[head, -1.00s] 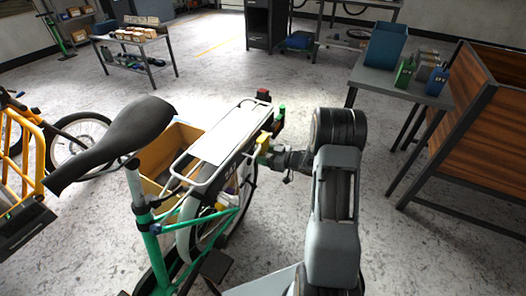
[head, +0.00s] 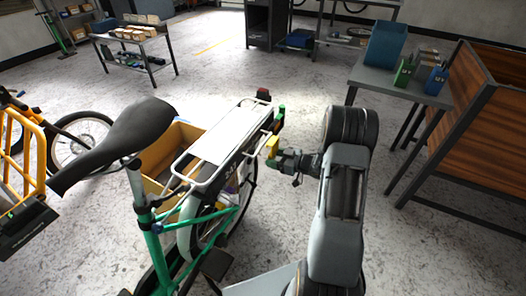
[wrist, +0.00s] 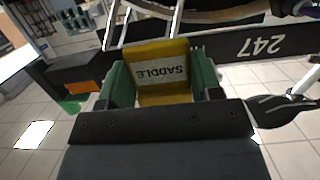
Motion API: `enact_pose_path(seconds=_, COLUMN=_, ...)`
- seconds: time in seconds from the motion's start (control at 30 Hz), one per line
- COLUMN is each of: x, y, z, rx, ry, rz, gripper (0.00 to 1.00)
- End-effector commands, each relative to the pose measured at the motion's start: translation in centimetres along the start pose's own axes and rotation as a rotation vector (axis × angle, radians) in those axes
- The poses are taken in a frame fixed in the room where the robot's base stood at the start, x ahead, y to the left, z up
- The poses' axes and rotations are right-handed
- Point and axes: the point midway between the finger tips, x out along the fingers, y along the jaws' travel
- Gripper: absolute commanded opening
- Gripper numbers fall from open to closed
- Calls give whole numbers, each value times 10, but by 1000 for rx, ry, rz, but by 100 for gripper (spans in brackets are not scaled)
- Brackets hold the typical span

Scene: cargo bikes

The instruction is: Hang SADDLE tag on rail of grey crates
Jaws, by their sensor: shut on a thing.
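My gripper (wrist: 164,88) is shut on the yellow SADDLE tag (wrist: 162,92). The tag sits between the green fingers, and its pale label reads upside down in the wrist view. In the head view the tag (head: 271,147) is just right of the rear rack (head: 224,138) of a green cargo bike, held in the air by my gripper (head: 274,157). A dark bar marked 247 (wrist: 262,46) lies behind the tag in the wrist view. Whether the tag touches the bar I cannot tell. I cannot make out any grey crates or their rail.
The black saddle (head: 128,133) and a cardboard-coloured box (head: 170,150) are left of the rack. A table (head: 398,84) with a blue bin (head: 386,43) and bottles stands at the right, beside a wooden-panelled unit (head: 478,120).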

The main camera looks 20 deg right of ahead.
Motion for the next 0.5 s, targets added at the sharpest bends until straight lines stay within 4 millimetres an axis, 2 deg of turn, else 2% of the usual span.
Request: enact_pose_path(seconds=0.5, x=-32, y=0, z=6, rx=1, ry=0, rz=0, gripper=38)
